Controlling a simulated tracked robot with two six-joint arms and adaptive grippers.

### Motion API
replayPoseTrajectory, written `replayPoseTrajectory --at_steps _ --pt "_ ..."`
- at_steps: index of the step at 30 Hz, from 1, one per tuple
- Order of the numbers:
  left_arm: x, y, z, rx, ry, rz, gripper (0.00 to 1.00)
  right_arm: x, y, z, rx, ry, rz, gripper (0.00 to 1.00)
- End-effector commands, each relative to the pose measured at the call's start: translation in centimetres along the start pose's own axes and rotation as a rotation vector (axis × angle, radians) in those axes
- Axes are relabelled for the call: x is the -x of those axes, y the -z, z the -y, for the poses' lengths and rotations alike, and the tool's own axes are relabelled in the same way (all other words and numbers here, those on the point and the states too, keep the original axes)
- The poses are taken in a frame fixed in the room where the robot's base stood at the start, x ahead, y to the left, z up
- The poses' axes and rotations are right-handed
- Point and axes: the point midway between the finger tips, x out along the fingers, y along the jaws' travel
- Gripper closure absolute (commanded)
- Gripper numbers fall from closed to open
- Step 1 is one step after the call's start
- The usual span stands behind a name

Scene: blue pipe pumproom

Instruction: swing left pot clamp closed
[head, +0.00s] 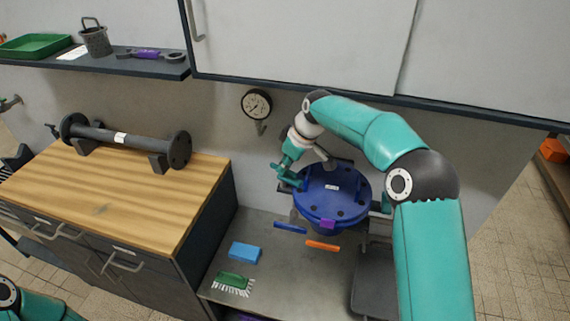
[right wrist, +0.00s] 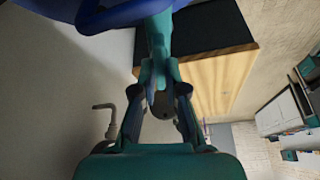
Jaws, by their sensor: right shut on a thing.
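The blue pot (head: 333,192) with its round lid stands at the back of the grey bench. My right gripper (head: 287,172) is at the pot's left rim, pointing down and left. In the right wrist view, its fingers (right wrist: 160,84) are closed around a narrow teal piece, which looks like the left pot clamp (right wrist: 158,38), beside the pot's blue edge (right wrist: 95,12). The fingers hide much of the clamp, and I cannot tell its exact angle. A little teal shows at the pot's right side. Only part of my left arm shows at the lower left; its gripper is out of frame.
On the grey bench (head: 285,262) lie a blue sponge (head: 244,253), a green brush (head: 234,283), and blue and orange-handled tools (head: 322,246). A pressure gauge (head: 257,104) is on the wall behind. A wooden-topped cabinet (head: 110,200) bears a flanged pipe.

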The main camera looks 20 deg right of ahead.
Motion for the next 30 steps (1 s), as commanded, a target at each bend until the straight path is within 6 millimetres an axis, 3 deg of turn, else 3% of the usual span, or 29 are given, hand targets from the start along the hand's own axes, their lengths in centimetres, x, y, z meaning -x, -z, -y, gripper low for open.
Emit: replayPoseTrajectory --at_steps 10,25,26,30 --pt "0.03 0.00 -0.01 0.000 0.000 0.000 0.64 0.13 0.08 -0.28 0.138 0.050 -0.002 1.00" --pt "0.03 0.00 -0.01 0.000 0.000 0.000 0.64 0.18 0.06 -0.32 0.158 0.057 -0.002 1.00" --pt "0.03 0.00 -0.01 0.000 0.000 0.000 0.64 0.18 0.06 -0.32 0.158 0.057 -0.002 0.87" --pt "0.03 0.00 -0.01 0.000 0.000 0.000 0.64 0.14 0.04 -0.29 0.157 0.059 -0.001 0.64"
